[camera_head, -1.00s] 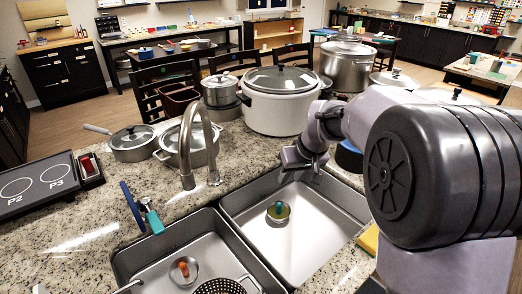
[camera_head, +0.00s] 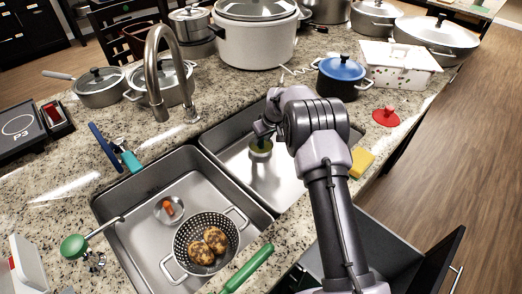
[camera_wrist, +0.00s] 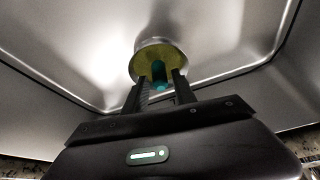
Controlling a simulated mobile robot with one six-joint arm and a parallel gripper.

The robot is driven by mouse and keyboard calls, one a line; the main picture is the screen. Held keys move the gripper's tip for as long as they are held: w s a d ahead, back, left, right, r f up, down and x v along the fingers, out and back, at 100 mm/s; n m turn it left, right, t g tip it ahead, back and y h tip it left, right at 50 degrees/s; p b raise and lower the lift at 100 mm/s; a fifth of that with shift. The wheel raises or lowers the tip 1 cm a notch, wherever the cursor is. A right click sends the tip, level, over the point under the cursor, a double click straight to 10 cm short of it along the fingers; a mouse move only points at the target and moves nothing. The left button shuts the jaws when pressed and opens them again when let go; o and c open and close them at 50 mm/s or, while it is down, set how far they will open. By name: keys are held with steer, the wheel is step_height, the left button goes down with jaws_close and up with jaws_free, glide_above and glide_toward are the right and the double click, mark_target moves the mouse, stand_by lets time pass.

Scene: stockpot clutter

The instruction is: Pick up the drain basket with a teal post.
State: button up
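The drain basket with a teal post (camera_head: 261,153) is a small round metal cup with a yellow-green inside. It is in the right sink basin (camera_head: 255,178). In the wrist view the basket (camera_wrist: 172,52) is just beyond my fingertips, with its teal post (camera_wrist: 159,72) between them. My gripper (camera_head: 262,137) is over the basket in the head view. In the wrist view my gripper (camera_wrist: 160,85) is open, one finger on each side of the post with a narrow gap. I cannot tell whether either finger touches it.
Another drain basket with an orange post (camera_head: 168,210) lies in the left basin. A yellow sponge (camera_head: 361,162) lies right of the right basin. The faucet (camera_head: 155,75) stands behind the basins.

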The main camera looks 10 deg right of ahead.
steer(key=x, duration=0.3)
steer(key=shift+r, duration=0.15)
jaws_close()
steer(key=shift+d, duration=0.1)
